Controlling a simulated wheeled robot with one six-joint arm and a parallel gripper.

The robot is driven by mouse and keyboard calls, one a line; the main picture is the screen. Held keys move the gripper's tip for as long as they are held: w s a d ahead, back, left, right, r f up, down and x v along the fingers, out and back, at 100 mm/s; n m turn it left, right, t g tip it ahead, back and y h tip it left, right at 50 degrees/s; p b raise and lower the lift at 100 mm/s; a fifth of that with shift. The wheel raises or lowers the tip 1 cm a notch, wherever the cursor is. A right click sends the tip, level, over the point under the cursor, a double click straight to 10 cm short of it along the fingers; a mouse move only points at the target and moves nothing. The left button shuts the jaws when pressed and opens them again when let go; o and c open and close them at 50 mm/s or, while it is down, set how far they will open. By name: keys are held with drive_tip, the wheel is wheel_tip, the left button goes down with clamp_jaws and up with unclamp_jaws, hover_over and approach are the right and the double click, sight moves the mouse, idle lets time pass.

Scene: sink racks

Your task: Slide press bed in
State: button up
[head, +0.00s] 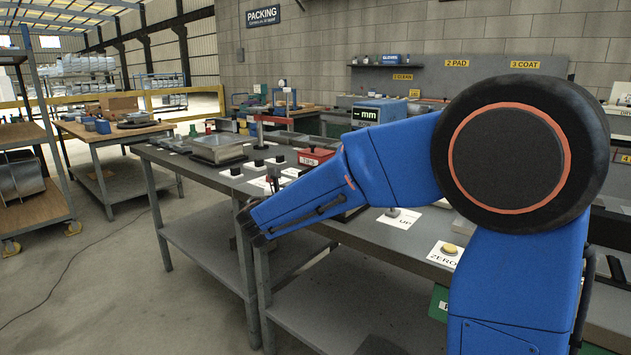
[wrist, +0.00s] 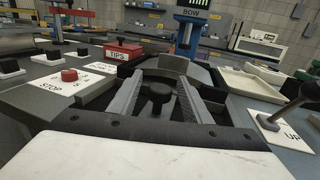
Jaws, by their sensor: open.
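In the wrist view my gripper (wrist: 160,100) is open, its two grey ribbed fingers reaching forward low over the bench. A black round knob (wrist: 158,92) stands between the fingers with gaps at its sides; I cannot tell whether either finger touches it. Beyond it is a grey curved piece (wrist: 175,65), in front of the blue press column (wrist: 191,34) marked BOW. The knob seems to belong to the press bed, but the bed's outline is largely hidden by the fingers and palm. In the head view my blue arm hides the gripper and this area.
Left in the wrist view are a red STOP button (wrist: 69,76), black knobs and a red TIPS box (wrist: 123,50). Right are a lever (wrist: 290,103) on an UP plate and a pale tray (wrist: 250,84). The head view shows a ZERO button (head: 449,248) at the bench's front.

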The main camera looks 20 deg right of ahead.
drive_tip(key=shift+x, duration=1.5)
clamp_jaws()
drive_tip(key=w+d, duration=0.3)
drive_tip(key=d, duration=0.2)
drive_tip(key=w+d, duration=0.4)
drive_tip(key=d, duration=0.1)
drive_tip(key=w+d, duration=0.4)
drive_tip(key=d, duration=0.1)
drive_tip(key=shift+w+d, duration=0.15)
drive_tip(key=shift+d, duration=0.15)
drive_tip(key=shift+r, duration=0.1)
unclamp_jaws()
drive_tip(key=shift+d, duration=0.1)
